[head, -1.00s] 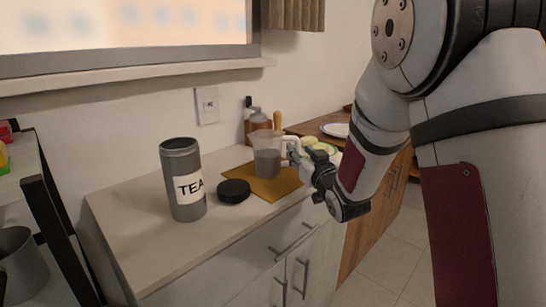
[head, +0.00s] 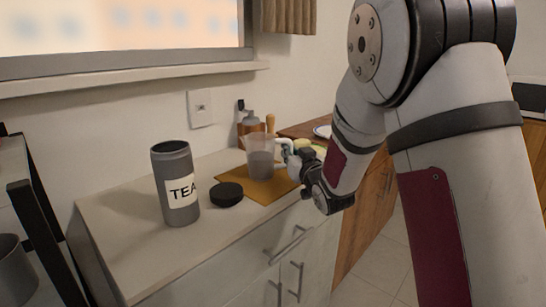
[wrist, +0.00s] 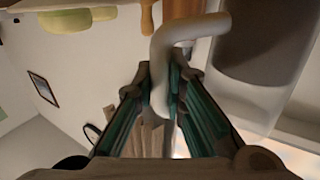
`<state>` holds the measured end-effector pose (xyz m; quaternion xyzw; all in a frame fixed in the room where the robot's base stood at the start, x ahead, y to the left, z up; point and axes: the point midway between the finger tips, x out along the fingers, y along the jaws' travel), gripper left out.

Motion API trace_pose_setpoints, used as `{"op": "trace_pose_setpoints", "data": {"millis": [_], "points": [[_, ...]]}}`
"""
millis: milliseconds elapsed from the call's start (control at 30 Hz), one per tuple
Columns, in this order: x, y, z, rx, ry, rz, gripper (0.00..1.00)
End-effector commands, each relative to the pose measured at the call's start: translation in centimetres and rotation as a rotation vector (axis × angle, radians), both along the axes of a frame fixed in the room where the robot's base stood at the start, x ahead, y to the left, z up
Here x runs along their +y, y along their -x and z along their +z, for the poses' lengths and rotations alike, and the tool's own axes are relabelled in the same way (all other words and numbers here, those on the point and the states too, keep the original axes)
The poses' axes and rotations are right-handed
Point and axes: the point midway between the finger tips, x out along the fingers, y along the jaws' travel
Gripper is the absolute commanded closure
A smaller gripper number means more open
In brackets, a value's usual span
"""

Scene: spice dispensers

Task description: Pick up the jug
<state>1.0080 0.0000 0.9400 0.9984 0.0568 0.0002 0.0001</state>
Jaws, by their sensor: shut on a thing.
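The jug is a translucent cup (head: 260,157) with a greyish lower part, upright over the orange-brown mat on the counter. Whether its base touches the mat is not clear. My gripper (head: 289,155) is at the jug's right side, at its handle. In the wrist view the curved pale handle (wrist: 183,36) runs down between the fingers of my gripper (wrist: 166,88), which are shut on it. The jug's dark, blurred body (wrist: 262,45) fills the upper right there.
A grey TEA canister (head: 178,188) stands left of the jug, with a round black lid (head: 227,194) between them. The mat (head: 268,190) lies on the white counter (head: 125,225). A brown bottle (head: 248,125) stands behind the jug, near the wall.

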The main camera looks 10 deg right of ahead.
Motion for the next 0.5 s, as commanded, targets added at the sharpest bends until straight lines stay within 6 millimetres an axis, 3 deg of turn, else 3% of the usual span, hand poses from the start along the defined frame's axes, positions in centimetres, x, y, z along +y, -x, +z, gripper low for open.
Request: {"op": "trace_pose_setpoints", "data": {"millis": [500], "points": [[0.0, 0.0, 1.9, -0.005, -0.002, 0.000, 1.00]]}}
